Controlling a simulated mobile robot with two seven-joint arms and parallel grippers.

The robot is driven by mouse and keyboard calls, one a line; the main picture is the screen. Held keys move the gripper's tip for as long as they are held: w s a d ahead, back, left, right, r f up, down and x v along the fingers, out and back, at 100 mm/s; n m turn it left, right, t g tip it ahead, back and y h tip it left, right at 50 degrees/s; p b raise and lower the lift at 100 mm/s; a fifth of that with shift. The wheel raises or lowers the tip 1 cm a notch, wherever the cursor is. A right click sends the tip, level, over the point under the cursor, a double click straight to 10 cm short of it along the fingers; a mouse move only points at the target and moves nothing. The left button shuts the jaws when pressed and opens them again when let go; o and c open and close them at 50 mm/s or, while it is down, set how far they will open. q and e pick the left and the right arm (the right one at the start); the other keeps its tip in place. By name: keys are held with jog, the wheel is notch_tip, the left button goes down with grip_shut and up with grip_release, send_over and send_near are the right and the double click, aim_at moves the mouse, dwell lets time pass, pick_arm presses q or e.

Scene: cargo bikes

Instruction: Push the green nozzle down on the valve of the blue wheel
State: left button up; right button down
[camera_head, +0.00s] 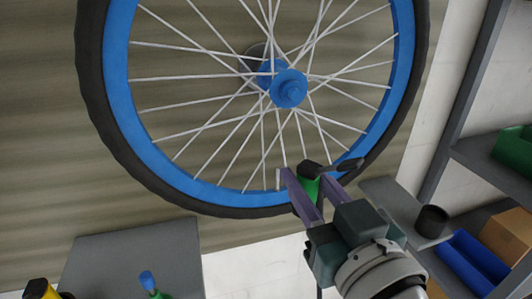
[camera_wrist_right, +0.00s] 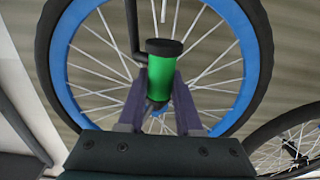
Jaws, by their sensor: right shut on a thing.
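The blue wheel (camera_head: 118,75) with its black tyre hangs upright in front of me, and its blue rim (camera_wrist_right: 245,60) fills the right wrist view. My right gripper (camera_head: 306,181) is at the lower right part of the rim, its purple fingers shut on the green nozzle (camera_head: 309,190). The nozzle shows in the right wrist view (camera_wrist_right: 163,76) as a green cylinder with a black end and a black lever (camera_wrist_right: 133,28). A short pale stub at the rim, perhaps the valve (camera_head: 278,179), shows beside the left finger; I cannot tell whether the nozzle touches it. My left gripper is not in view.
A grey table (camera_head: 135,255) stands at lower left, with a blue-and-green item (camera_head: 150,284) and a yellow-and-black item (camera_head: 40,289) near it. Shelves on the right hold a green bin (camera_head: 515,148), a blue bin (camera_head: 468,265) and a black cup (camera_head: 432,221). Another wheel (camera_wrist_right: 292,143) is at lower right.

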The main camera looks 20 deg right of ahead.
jog(key=shift+w+a+b, duration=0.2)
jog(key=shift+w+b, duration=1.05)
jog(key=shift+w, duration=4.05)
jog(key=shift+f+b, duration=0.6)
jog(key=shift+f, duration=0.25)
jog(key=shift+c, duration=2)
grip_release()
